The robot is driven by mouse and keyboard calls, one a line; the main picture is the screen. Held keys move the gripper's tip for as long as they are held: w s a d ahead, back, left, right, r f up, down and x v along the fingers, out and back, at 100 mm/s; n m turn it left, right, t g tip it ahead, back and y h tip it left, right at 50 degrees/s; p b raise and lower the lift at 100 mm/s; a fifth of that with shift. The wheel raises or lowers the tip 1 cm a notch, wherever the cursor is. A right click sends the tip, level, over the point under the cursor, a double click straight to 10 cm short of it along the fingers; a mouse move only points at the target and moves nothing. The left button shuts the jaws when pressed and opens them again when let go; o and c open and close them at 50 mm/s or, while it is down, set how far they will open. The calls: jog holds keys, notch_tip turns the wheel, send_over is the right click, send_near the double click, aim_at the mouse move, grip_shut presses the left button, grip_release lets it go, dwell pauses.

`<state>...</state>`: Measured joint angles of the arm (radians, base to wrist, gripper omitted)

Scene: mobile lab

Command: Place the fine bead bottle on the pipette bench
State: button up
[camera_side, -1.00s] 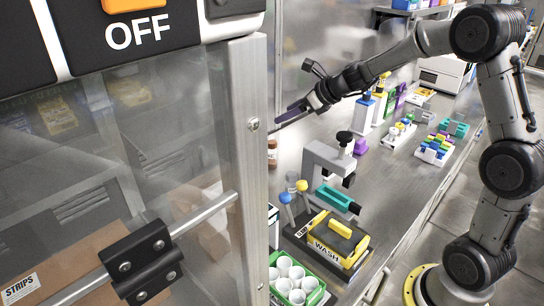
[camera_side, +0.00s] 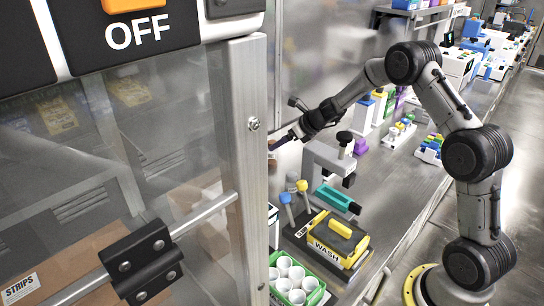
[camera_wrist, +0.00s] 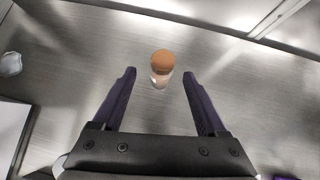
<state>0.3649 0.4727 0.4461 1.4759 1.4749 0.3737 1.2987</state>
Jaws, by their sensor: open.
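A small bottle (camera_wrist: 161,75) with an orange-brown cap and a pale, see-through body stands on the grey metal surface in the wrist view. I cannot read a label on it. My gripper (camera_wrist: 159,84) is open, with its dark purple fingers either side of the near approach to the bottle. The bottle sits around and just beyond the fingertips, with gaps on both sides. In the side view my gripper (camera_side: 283,142) is low beside the metal door post, which hides part of that area. I cannot tell which surface is the pipette bench.
A grey microscope (camera_side: 325,158) stands right of my gripper. A yellow-and-black WASH caddy (camera_side: 338,240) and a green rack of white cups (camera_side: 303,287) are nearer the camera. A glass panel with a metal post (camera_side: 250,150) closes off the left. Colored racks and bottles stand farther back.

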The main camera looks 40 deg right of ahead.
aim_at(274, 142)
jog(key=shift+w+r+x, duration=0.15)
jog(key=shift+x, duration=1.1)
jog(key=shift+w+r+x, duration=0.15)
jog(key=shift+w+x, duration=0.05)
jog(key=shift+x, duration=1)
jog(key=shift+d, duration=0.15)
grip_shut()
